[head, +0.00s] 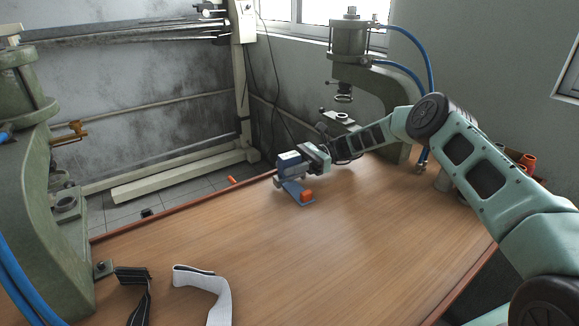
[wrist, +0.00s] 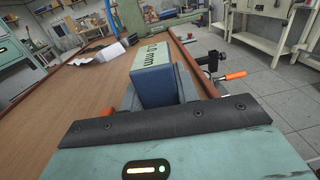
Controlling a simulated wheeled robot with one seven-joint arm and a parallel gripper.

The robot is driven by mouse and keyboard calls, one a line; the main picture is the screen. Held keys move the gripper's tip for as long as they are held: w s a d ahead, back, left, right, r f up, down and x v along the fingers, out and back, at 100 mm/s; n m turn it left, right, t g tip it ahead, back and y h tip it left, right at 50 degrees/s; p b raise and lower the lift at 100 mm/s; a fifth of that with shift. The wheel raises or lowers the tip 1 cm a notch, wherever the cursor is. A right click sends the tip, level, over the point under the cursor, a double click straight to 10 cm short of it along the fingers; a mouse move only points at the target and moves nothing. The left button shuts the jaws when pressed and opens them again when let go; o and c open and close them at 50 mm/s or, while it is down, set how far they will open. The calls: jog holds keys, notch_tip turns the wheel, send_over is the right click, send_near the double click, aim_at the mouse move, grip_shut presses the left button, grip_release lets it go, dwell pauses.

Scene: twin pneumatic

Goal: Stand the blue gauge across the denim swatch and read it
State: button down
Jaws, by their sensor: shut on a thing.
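My gripper (head: 306,163) is shut on the blue gauge (head: 289,168), a blocky blue thing with a pale top face. In the wrist view the gauge (wrist: 153,82) stands out ahead of my gripper, with a pale panel that seems to read "0.0 mm". The flat piece is not visible in the wrist view.
A wooden table (head: 230,240) has much clear room in the middle. A dark strip (head: 133,275) and a white strip (head: 205,278) lie at the near left. Green presses stand at left (head: 65,200) and back right (head: 350,45). An orange handle (wrist: 235,75) is at the table edge.

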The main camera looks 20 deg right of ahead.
jog(key=shift+f+b, duration=0.4)
jog(key=shift+f, duration=0.05)
dwell(0.3)
jog(key=c, duration=1)
grip_release()
jog(key=shift+o, duration=0.2)
